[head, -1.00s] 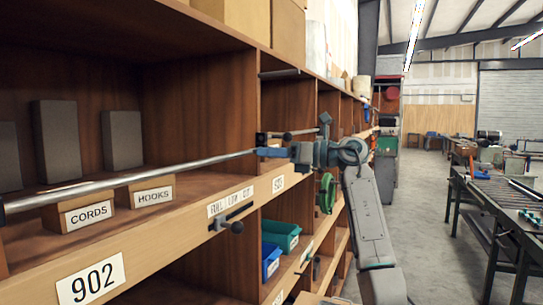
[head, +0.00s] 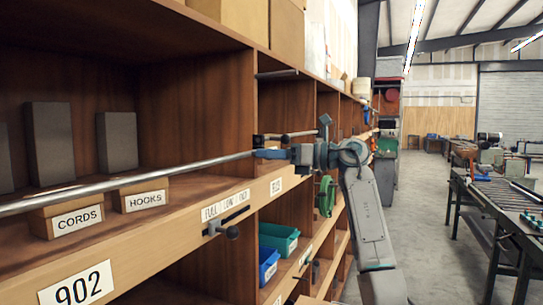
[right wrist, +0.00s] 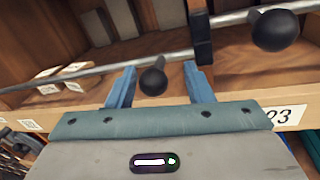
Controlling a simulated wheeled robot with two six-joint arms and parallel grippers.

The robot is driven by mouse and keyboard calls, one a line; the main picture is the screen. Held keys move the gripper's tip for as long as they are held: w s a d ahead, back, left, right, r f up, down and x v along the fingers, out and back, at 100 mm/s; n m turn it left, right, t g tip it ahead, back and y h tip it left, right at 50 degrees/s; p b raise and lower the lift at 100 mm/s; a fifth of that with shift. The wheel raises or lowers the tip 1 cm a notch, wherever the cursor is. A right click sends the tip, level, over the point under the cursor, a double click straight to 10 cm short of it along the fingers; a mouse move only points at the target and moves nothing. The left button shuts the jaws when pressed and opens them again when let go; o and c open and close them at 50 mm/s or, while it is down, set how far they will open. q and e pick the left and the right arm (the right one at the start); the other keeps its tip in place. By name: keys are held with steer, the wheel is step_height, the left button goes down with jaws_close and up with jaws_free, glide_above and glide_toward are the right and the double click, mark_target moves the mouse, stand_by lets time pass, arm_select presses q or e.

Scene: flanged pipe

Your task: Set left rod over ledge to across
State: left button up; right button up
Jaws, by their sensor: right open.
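A long grey metal rod (head: 125,179) runs along the front of the shelf, above the ledge (head: 150,235), from the left edge to my right gripper. In the right wrist view the rod (right wrist: 90,72) crosses behind the fingers and reaches a dark upright bracket (right wrist: 203,40). A black ball knob (right wrist: 153,81) on a short stem sits between the two blue fingertips of my right gripper (right wrist: 157,85). The fingers are apart, and no contact with the knob is clear. My right gripper (head: 270,153) also shows at the rod's right end in the head view. My left gripper is not seen.
A second black knob (right wrist: 275,30) stands right of the bracket. Boxes labelled CORDS (head: 65,217) and HOOKS (head: 143,195) sit behind the rod. Another knobbed bar (head: 231,232) is on the ledge front. Teal and blue bins (head: 278,238) are below; the aisle right is open.

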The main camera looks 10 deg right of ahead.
steer(key=shift+s+d, duration=0.15)
steer(key=b+v, duration=0.4)
steer(key=v, duration=0.6)
steer(key=shift+d, duration=0.2)
steer(key=shift+f, duration=0.1)
